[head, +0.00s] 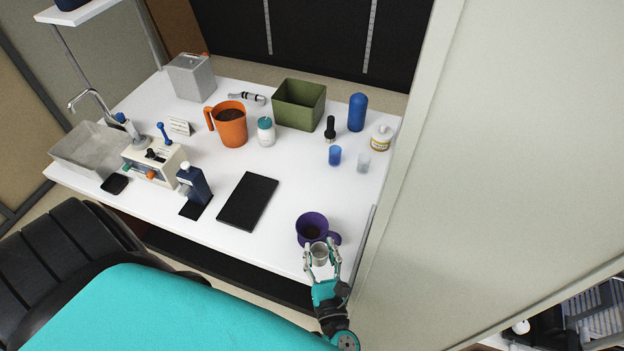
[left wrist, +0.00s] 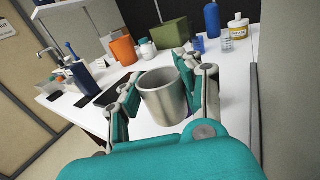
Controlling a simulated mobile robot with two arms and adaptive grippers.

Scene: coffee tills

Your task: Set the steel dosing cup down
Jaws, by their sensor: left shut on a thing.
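The steel dosing cup (head: 319,255) is held between the fingers of my left gripper (head: 321,250), near the front right corner of the white table. It also shows in the left wrist view (left wrist: 164,97), where my left gripper (left wrist: 163,95) is shut on it and the cup is roughly upright. In the head view the cup is just in front of a purple cup (head: 311,228); I cannot tell whether they touch, or whether the steel cup rests on the table. My right gripper is in neither view.
A black mat (head: 247,201) lies left of the purple cup. A blue cup (head: 335,155), a clear glass (head: 364,162), a green bin (head: 299,104) and an orange pitcher (head: 231,126) stand farther back. A pale wall panel (head: 480,170) rises close on the right. White table is bare behind the purple cup.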

